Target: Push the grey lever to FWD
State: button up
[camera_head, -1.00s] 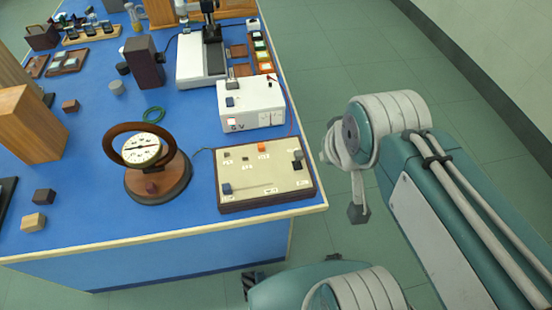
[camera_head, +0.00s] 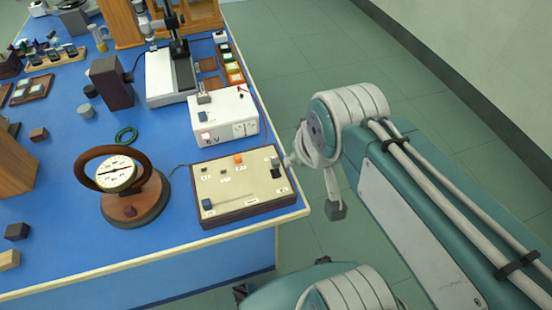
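The beige-topped control box (camera_head: 228,204) sits at the right front corner of the blue bench. A small dark grey lever (camera_head: 276,170) stands near the box's right edge; its printed labels are too small to read, so its setting cannot be told. My gripper (camera_head: 334,209) is right of the box, beyond the bench edge in the picture, with a dark tip hanging down. My pale wrist parts show close to the lever's right, with no clear contact. The finger opening is hidden.
A round dial gauge (camera_head: 117,174) on a wooden base stands left of the box. A white power unit (camera_head: 224,120) stands just behind it. A green ring (camera_head: 126,135) lies on the bench (camera_head: 150,246). Open floor (camera_head: 290,60) lies to the right.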

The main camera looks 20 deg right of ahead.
jog(key=w+f+g, duration=0.3)
jog(key=w+f, duration=0.1)
jog(key=w, duration=0.5)
jog(key=g, duration=0.2)
send_near(275, 161)
jog(key=f, duration=0.9)
jog(key=shift+w+f, duration=0.2)
jog(key=shift+f, duration=0.2)
grip_shut()
